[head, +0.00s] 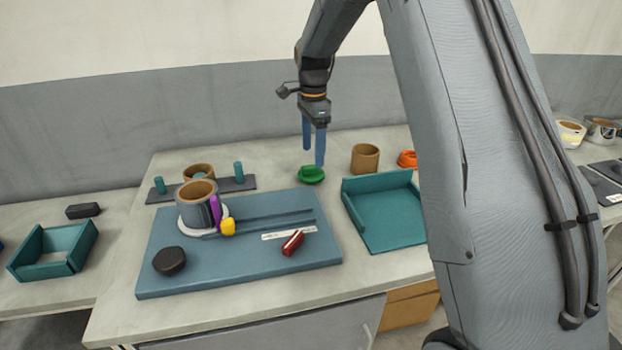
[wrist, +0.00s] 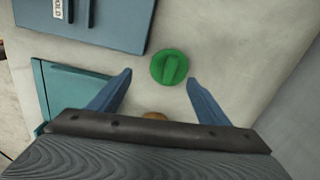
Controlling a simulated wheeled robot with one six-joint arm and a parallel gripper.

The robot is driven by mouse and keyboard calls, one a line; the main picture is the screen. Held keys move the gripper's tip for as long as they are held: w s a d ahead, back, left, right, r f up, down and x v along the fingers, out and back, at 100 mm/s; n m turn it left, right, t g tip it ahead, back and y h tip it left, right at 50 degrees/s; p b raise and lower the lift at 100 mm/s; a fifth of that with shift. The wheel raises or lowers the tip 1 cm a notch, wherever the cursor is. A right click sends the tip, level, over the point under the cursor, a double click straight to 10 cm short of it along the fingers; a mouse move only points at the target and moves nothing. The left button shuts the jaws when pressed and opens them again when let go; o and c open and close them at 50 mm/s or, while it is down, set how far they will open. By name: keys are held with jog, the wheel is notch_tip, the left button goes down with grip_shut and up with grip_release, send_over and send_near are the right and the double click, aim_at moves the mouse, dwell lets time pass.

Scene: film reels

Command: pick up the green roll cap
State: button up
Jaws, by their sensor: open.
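The green roll cap (head: 311,174) is a round cap with a raised bar across its top. It lies on the bench top behind the blue board in the head view. In the wrist view the green cap (wrist: 169,67) sits ahead of the fingertips, roughly centred between them. My gripper (head: 313,156) points down above the bench near the cap, with its two blue fingers apart. In the wrist view my gripper (wrist: 163,78) is open and nothing is between its fingers.
A brown cylinder (head: 365,158) and a teal tray (head: 385,215) stand right of the cap. An orange cap (head: 408,159) lies farther right. The blue board (head: 240,262) holds a grey roll (head: 193,214), a red piece (head: 292,242) and a black knob (head: 169,261).

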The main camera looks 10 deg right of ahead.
aim_at(311, 166)
jog(key=shift+w+f+m, duration=0.3)
jog(key=shift+w+m, duration=0.3)
jog(key=shift+w, duration=0.35)
jog(key=shift+w+f+p, duration=0.15)
jog(key=shift+f+p, duration=1.25)
jog(key=shift+f, duration=2.35)
jog(key=c, duration=0.7)
